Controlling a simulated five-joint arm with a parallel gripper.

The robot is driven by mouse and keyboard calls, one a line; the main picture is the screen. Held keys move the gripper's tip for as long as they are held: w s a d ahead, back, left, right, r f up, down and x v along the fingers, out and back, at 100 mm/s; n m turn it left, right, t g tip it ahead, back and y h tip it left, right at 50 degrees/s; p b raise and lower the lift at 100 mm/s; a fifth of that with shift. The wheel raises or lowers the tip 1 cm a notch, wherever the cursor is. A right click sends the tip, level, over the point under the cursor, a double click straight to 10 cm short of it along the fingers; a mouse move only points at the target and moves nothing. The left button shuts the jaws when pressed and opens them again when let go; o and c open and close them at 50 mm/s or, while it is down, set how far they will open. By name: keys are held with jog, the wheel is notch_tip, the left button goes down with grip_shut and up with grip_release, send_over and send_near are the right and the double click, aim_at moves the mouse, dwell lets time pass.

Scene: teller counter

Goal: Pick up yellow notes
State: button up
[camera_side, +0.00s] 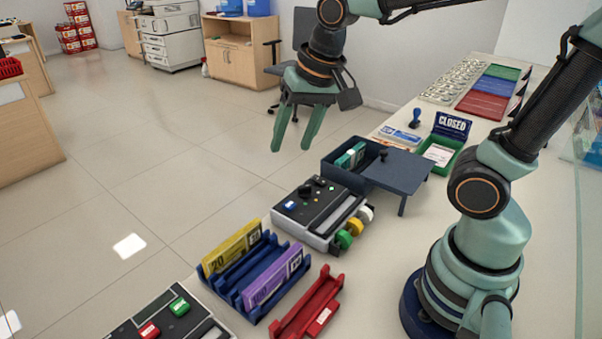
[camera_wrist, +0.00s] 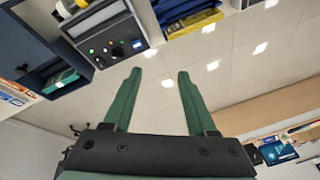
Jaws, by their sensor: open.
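The yellow notes (camera_side: 232,248) stand upright as a bundle in the rear slot of a blue rack (camera_side: 251,279) near the counter's front edge in the side view. In the wrist view, a yellow strip that seems to be the same notes (camera_wrist: 200,22) shows at the top, along the blue rack (camera_wrist: 176,8). My gripper (camera_side: 291,148) is open and empty, raised in the air well above and behind the rack. Its two green fingers also show apart in the wrist view (camera_wrist: 161,80), with only floor between them.
Purple notes (camera_side: 277,278) stand in the same blue rack, with a red holder (camera_side: 308,306) beside it. A grey device with knobs (camera_side: 321,213) stands behind the rack. A dark open box (camera_side: 341,177) with green notes and a lid stands farther back. A second device (camera_side: 173,318) stands in front.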

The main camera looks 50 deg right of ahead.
jog(key=w+a+f+m+g, duration=0.2)
jog(key=w+a+f+m, duration=0.15)
jog(key=a+m, duration=0.2)
jog(key=m+g, duration=0.2)
jog(key=m, duration=0.5)
send_over(233, 239)
notch_tip(233, 239, down, 6)
notch_tip(233, 239, down, 6)
jog(key=shift+s+f, duration=0.15)
jog(key=shift+w+f, duration=0.2)
jog(key=shift+f, duration=2.45)
grip_shut()
